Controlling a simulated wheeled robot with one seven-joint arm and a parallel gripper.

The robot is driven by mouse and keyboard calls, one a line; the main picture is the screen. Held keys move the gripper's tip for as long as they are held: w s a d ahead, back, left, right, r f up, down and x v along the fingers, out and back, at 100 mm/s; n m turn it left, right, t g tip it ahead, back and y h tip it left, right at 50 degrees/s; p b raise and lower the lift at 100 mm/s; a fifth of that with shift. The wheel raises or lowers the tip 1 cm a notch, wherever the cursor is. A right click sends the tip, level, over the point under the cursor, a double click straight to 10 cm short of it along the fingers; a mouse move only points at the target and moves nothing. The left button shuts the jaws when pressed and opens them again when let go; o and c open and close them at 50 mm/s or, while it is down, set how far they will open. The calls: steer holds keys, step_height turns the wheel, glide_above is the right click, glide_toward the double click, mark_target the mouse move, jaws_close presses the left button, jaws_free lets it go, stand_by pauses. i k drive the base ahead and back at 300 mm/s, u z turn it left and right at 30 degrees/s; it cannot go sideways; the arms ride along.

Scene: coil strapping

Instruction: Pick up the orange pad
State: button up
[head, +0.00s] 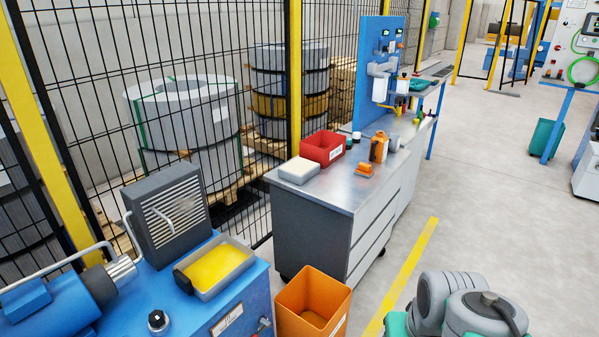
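A small orange pad (365,169) lies on the grey metal top of the workbench (334,186), near its front edge. An orange and dark upright container (379,149) stands just behind it and a little to the right. Part of my arm, in grey and teal, shows at the bottom right. My gripper is not in view, so I cannot tell its state. Nothing is seen touching the pad from above.
A red bin (322,148) and a white-topped box (299,170) stand left of the pad. An orange waste bin (312,303) stands on the floor near a blue machine with a yellow-filled tray (215,267). Open floor lies right of the workbench.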

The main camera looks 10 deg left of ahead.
mark_target(364, 170)
steer(key=z, duration=0.8)
steer(key=i, duration=4.8)
steer(key=u, duration=5.3)
steer(key=i, duration=0.85)
steer(key=u, duration=0.1)
